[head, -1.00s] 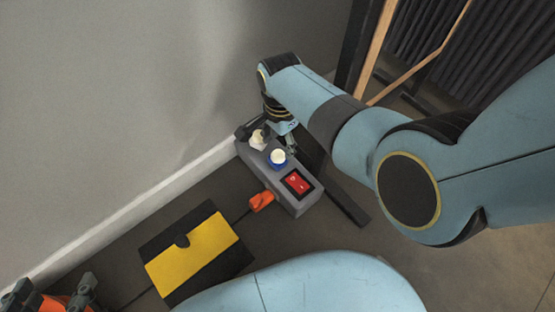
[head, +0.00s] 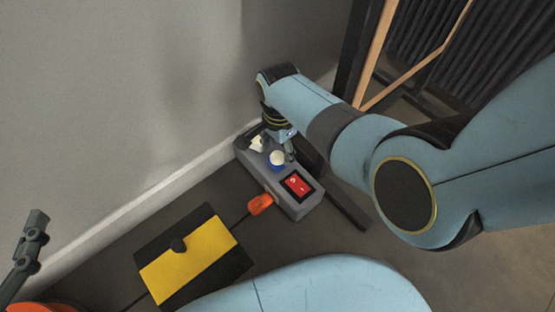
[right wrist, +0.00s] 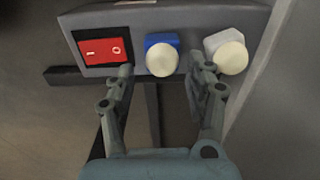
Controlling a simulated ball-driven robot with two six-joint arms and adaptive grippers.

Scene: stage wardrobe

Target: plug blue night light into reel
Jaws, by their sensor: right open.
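The blue night light (head: 277,162), with a round cream dome on a blue base, sits in the grey power strip (head: 299,208) between a red switch and a white night light (head: 257,144). My right gripper (head: 279,148) is over the strip. In the right wrist view, my open right gripper (right wrist: 160,66) has its fingertips on either side of the blue night light (right wrist: 161,60), with gaps visible. An orange rounded thing (head: 40,308), perhaps the reel, is cut off at the lower left. A grey jointed finger (head: 30,245), apparently my left gripper's, rises there; the rest is hidden.
The red switch (head: 297,185) is at the strip's near end. An orange plug (head: 260,204) and cable lie beside a black and yellow box (head: 190,268). A wall with a white skirting (head: 130,213) runs behind the strip. A wooden frame (head: 378,50) stands at the upper right.

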